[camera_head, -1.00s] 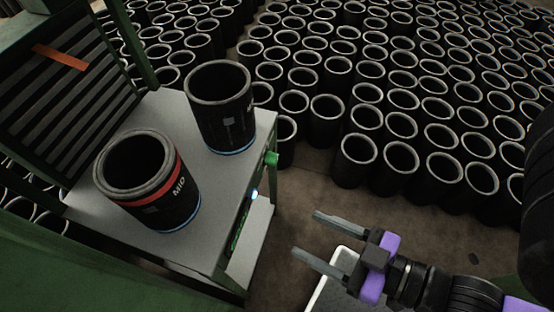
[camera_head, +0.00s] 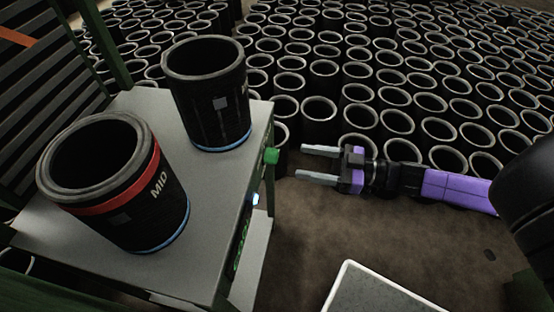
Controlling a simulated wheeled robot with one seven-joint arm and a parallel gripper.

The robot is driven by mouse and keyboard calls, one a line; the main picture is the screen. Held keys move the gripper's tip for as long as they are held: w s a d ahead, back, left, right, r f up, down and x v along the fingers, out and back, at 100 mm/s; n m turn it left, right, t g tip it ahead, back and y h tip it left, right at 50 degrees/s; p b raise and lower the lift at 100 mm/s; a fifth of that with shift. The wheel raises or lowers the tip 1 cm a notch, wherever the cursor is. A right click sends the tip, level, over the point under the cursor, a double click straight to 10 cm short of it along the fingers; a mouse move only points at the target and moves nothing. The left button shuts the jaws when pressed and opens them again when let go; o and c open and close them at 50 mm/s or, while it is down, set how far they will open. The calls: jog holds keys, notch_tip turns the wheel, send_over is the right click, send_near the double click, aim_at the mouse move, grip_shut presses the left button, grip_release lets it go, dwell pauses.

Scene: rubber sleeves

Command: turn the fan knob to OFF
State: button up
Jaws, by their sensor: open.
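A green knob (camera_head: 271,156) sticks out from the right side of the grey-topped green stand (camera_head: 215,215). It appears to be the fan knob; its setting and any OFF mark cannot be read from here. My gripper (camera_head: 303,162) is open and empty, just right of the knob. Its two fingers point left toward the knob, with a gap between them and it.
A black sleeve with a red band marked MID (camera_head: 120,190) and another black sleeve (camera_head: 210,95) stand on the stand. A small light (camera_head: 255,199) glows below the knob. A white-rimmed tray (camera_head: 375,290) lies lower right. Many sleeves fill the floor behind.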

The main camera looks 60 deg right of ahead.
aim_at(272, 156)
jog(key=x, duration=0.8)
jog(key=shift+a+r+b, duration=0.2)
jog(key=shift+r+b, duration=0.05)
jog(key=shift+b, duration=0.1)
jog(key=shift+s, duration=0.15)
grip_shut()
